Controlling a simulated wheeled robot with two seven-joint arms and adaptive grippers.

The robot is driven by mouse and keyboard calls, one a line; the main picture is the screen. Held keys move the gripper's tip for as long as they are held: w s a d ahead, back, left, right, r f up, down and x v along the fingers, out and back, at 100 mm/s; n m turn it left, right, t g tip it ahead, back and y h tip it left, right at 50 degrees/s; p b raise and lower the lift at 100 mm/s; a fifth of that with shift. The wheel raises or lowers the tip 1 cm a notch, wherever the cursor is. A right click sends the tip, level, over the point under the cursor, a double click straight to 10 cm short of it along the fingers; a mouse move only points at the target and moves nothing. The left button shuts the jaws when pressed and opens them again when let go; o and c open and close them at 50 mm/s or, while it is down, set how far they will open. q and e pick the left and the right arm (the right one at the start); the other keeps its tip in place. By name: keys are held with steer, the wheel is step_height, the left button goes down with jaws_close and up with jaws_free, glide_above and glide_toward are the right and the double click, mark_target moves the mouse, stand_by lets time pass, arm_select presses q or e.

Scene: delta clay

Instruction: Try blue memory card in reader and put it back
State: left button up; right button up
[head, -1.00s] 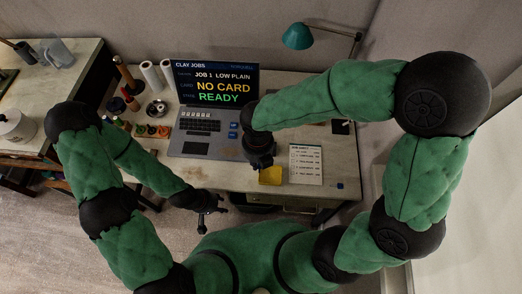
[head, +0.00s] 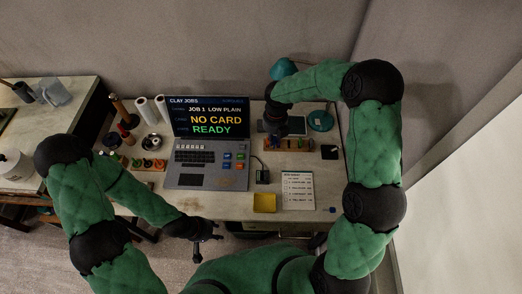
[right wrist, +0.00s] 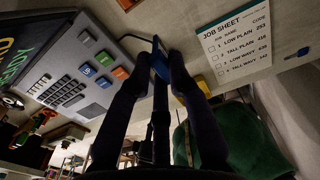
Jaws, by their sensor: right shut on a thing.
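The black card reader (head: 262,176) lies on the table right of the laptop, with a cable. The laptop screen (head: 208,118) reads NO CARD and READY. My right gripper (head: 276,140) is at the left end of the wooden card rack (head: 302,147) behind the reader. In the right wrist view it is shut on the blue memory card (right wrist: 160,66), which shows between the fingertips. I cannot tell whether the card touches the rack. My left gripper (head: 206,236) hangs off the table's front edge, empty; its finger gap is too small to judge.
A yellow tray (head: 264,203) and a job sheet (head: 298,190) lie at the table front. A small blue object (head: 332,210) lies near the front right. A teal lamp (head: 284,68) stands behind my right arm. Several knobbed tools (head: 148,163) sit left of the laptop.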

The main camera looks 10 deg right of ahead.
steer(key=shift+w+d+f+b, duration=0.35)
steer(key=shift+w+d+f, duration=0.35)
steer(key=shift+d+f, duration=0.55)
steer(key=shift+w+d+f+b, duration=0.4)
steer(key=shift+w+d+f, duration=0.4)
steer(key=shift+d, duration=0.75)
steer(key=shift+w+d+f+b, duration=0.35)
steer(key=shift+w+d+f, duration=0.25)
steer(key=shift+d+f, duration=0.8)
steer(key=shift+f, duration=0.35)
steer(key=shift+p, duration=0.45)
steer(key=shift+f+b, duration=0.45)
steer(key=shift+f, duration=0.5)
steer(key=o, duration=0.9)
